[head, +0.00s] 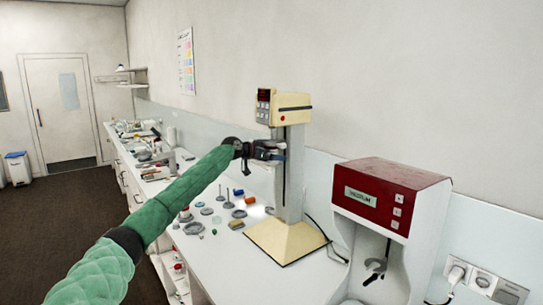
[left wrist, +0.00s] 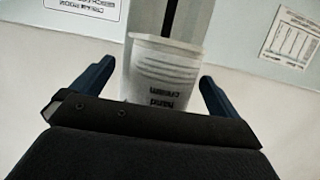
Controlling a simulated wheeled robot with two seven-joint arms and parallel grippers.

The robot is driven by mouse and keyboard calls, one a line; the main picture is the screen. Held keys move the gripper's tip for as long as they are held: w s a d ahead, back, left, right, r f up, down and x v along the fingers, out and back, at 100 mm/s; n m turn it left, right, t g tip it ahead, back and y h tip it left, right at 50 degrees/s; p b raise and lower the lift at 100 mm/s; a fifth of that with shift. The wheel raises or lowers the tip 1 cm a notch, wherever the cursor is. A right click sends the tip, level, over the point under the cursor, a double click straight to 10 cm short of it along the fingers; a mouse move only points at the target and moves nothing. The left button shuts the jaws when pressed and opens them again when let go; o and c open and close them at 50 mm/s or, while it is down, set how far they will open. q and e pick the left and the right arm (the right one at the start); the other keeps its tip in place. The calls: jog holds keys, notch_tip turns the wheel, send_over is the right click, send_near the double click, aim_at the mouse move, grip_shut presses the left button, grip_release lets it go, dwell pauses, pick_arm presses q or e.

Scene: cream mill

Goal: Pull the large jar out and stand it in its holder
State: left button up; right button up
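The large jar (left wrist: 163,80) is a whitish tub with dark lettering reading upside down, seen in the left wrist view against the grey column of the cream mill. My left gripper (left wrist: 157,72) is open, with one dark blue finger on each side of the jar. A gap shows at the left finger; the right finger is close to the jar wall. In the head view my left gripper (head: 279,152) is at the column of the cream mill (head: 293,170) and hides most of the jar. I cannot tell which bench item is the jar's holder. My right gripper is out of view.
Several small grey discs, rings and coloured parts lie on the white bench (head: 225,268) left of the mill's cream base (head: 285,241). A red-and-white machine (head: 393,195) stands at the right. Cables run behind, near wall sockets (head: 483,281).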

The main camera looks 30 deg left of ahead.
pick_arm(q)
jog(key=shift+f, duration=0.1)
jog(key=c, duration=1.4)
jog(key=shift+f, duration=0.15)
